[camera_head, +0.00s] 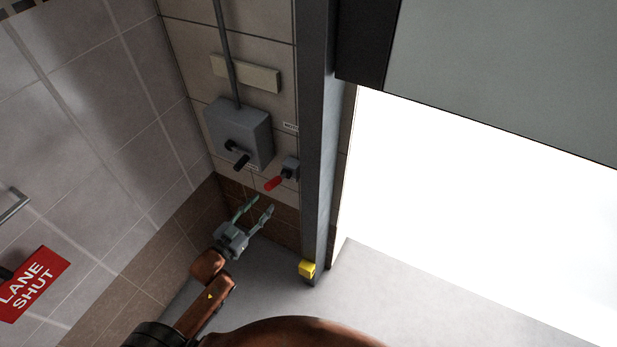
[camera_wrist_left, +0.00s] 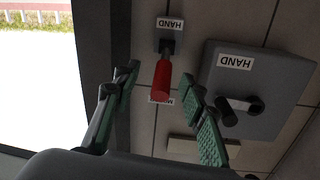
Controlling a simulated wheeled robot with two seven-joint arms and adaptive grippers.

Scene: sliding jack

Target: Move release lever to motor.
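The red-handled lever (camera_head: 273,183) sticks out from a small grey wall block (camera_head: 291,168) beside the dark door post. It also shows in the left wrist view (camera_wrist_left: 162,80), under an upside-down HAND label (camera_wrist_left: 170,24). A second label (camera_wrist_left: 160,99), partly hidden behind the red handle, starts with M. My left gripper (camera_head: 262,204) is open and empty, its fingertips pointing up toward the lever from below in the head view. In the left wrist view the handle appears between the spread green-padded fingers, with no contact visible. My right gripper is out of view.
A larger grey box (camera_head: 239,132) with a black handle (camera_head: 241,160) is on the wall left of the lever. The dark door post (camera_head: 317,150) stands close on the right, with a yellow block (camera_head: 307,269) at its foot. A red LANE SHUT sign (camera_head: 34,284) is at left.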

